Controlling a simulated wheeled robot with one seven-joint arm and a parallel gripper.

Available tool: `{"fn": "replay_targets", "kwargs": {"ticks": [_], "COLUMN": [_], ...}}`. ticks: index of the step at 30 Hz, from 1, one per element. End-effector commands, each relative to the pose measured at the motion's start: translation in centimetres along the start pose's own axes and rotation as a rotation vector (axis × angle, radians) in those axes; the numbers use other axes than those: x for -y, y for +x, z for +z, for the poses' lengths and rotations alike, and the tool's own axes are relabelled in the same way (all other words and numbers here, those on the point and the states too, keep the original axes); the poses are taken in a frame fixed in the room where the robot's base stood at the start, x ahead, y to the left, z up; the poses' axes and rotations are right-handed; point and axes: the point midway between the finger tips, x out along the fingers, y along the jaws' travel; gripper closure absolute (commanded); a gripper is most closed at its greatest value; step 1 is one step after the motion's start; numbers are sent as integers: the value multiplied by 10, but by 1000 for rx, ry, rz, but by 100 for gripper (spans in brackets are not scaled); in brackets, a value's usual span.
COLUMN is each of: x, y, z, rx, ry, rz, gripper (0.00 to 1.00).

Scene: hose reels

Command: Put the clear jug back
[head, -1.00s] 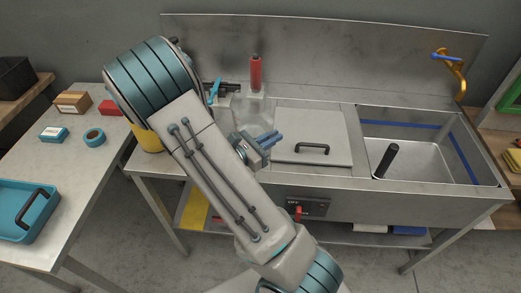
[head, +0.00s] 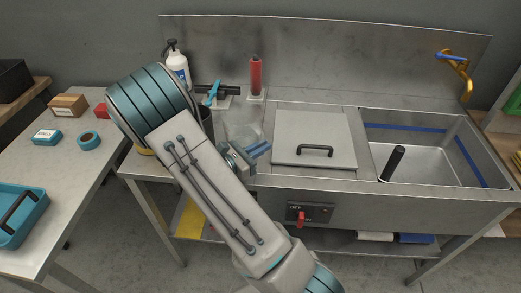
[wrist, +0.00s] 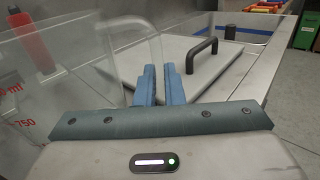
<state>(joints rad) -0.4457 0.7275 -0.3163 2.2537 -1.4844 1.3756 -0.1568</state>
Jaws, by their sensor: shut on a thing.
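The clear jug (head: 243,128) is upright over the left end of the steel counter, in front of the red bottle, partly hidden by my arm. In the wrist view the jug (wrist: 75,95) fills the left side, with red volume marks on its wall. My gripper (head: 260,150) is shut on the jug's clear handle (wrist: 150,35). The blue fingers (wrist: 160,85) show close together at the handle in the wrist view. I cannot tell whether the jug's base touches the counter.
A red bottle (head: 256,77), a blue-handled item (head: 213,93) and a white bottle (head: 177,63) stand behind. A dark container (head: 207,118) is beside my arm. A flat lid with a black handle (head: 315,150) lies right of the jug, then an open sink (head: 425,165).

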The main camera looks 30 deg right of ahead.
Motion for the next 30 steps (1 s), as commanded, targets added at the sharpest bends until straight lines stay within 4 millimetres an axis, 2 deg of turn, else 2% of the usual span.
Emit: {"fn": "replay_targets", "kwargs": {"ticks": [7,9,10,21,26,30], "x": [0,0,0,0,-1,-1], "y": [0,0,0,-1,-27,-59], "z": [-3,-2,-2,3,-1,-1], "rx": [1,0,0,0,-2,-2], "ry": [1,0,0,0,1,2], "rz": [0,0,0,1,5,5], "gripper": [100,75,70,70,70,70]}}
